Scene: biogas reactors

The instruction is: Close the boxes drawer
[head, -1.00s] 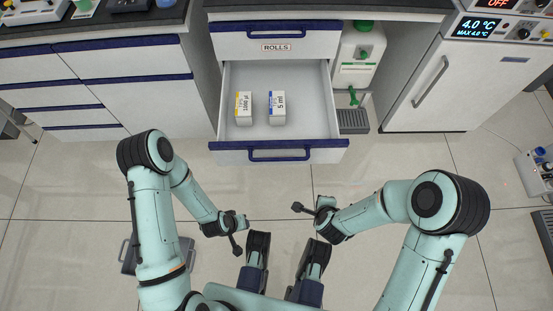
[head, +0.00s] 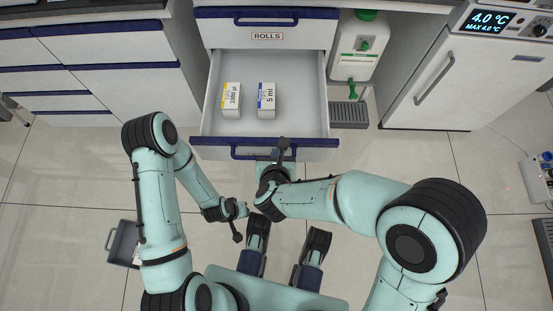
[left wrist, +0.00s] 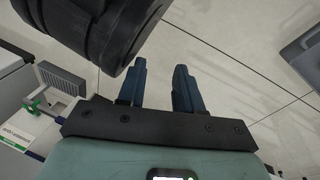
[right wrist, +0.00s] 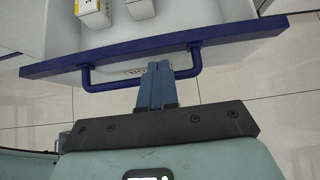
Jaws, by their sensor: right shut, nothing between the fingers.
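The boxes drawer (head: 308,118) stands pulled out below the drawer marked ROLLS, with a white front and a blue top rim. Two small boxes lie in it, one yellow-marked (head: 231,100) and one blue-marked (head: 266,100). Its blue handle (head: 240,153) also shows in the right wrist view (right wrist: 104,88). My right gripper (right wrist: 158,68) is shut and empty, its fingertips at the drawer front within the handle's span; I cannot tell whether they touch. In the head view its fingertips are mostly hidden. My left gripper (left wrist: 159,72) is open and empty, in front of the cabinet and away from the drawer.
The closed ROLLS drawer (head: 300,36) is directly above. A white canister (head: 357,50) with green fittings and a grey grate (head: 348,114) are right of the drawer. A fridge-like unit (head: 450,85) stands farther right. A grey bin (head: 122,243) lies on the floor at left.

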